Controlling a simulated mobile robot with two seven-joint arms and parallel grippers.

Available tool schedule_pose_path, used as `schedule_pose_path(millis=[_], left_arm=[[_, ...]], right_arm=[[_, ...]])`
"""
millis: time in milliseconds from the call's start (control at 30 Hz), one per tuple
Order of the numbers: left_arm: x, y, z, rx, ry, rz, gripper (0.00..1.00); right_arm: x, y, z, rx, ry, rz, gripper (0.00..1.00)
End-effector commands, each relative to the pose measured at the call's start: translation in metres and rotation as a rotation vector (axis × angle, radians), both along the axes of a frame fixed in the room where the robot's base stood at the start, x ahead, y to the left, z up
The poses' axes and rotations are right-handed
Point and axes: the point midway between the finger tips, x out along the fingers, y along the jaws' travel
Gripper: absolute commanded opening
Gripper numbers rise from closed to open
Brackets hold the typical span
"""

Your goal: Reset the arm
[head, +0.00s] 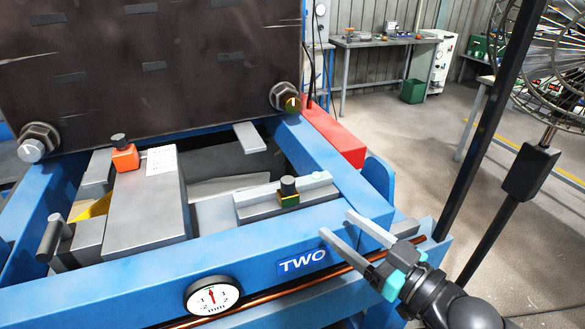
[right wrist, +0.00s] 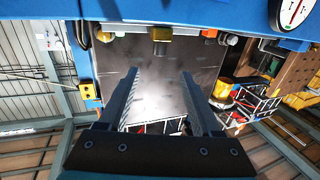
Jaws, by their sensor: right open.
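My right gripper (head: 336,223) is at the lower right in the head view, with a dark wrist and teal parts at the finger bases. Its two grey fingers are apart, with nothing between them. They reach up and left over the front right corner of the blue frame (head: 255,262), beside the "TWO" label (head: 303,260). In the right wrist view both fingers (right wrist: 159,78) show spread, with a dark panel (right wrist: 150,55) beyond them. I cannot tell whether the fingers touch the frame. My left gripper does not show.
A dial gauge (head: 212,296) sits on the frame's front. An orange block with a black knob (head: 124,155) and a black-and-gold knob (head: 289,190) stand inside. A black post (head: 490,125) rises at right. A workbench (head: 385,42) and green bin (head: 413,91) stand behind open floor.

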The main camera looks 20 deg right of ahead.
Motion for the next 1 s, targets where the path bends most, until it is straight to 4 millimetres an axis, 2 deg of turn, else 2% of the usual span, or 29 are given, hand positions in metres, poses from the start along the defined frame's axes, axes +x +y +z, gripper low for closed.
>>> schedule_pose_path(millis=[133, 233, 467, 700, 833, 1000], left_arm=[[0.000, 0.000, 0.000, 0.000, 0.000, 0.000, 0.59], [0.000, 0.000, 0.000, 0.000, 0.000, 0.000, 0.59], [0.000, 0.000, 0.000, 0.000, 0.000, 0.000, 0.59], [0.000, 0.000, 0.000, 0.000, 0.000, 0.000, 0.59], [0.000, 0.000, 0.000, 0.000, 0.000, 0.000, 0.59], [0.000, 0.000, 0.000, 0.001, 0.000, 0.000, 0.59]], right_arm=[[0.000, 0.001, -0.003, -0.004, 0.014, -0.001, 0.66], [-0.002, 0.006, -0.017, -0.025, 0.068, -0.006, 0.66], [-0.018, 0.026, -0.079, -0.127, 0.342, -0.033, 0.66], [-0.052, 0.041, -0.136, -0.235, 0.665, -0.080, 0.66], [-0.076, 0.046, -0.157, -0.278, 0.833, -0.110, 0.66], [-0.106, 0.052, -0.172, -0.317, 1.017, -0.143, 0.66]])
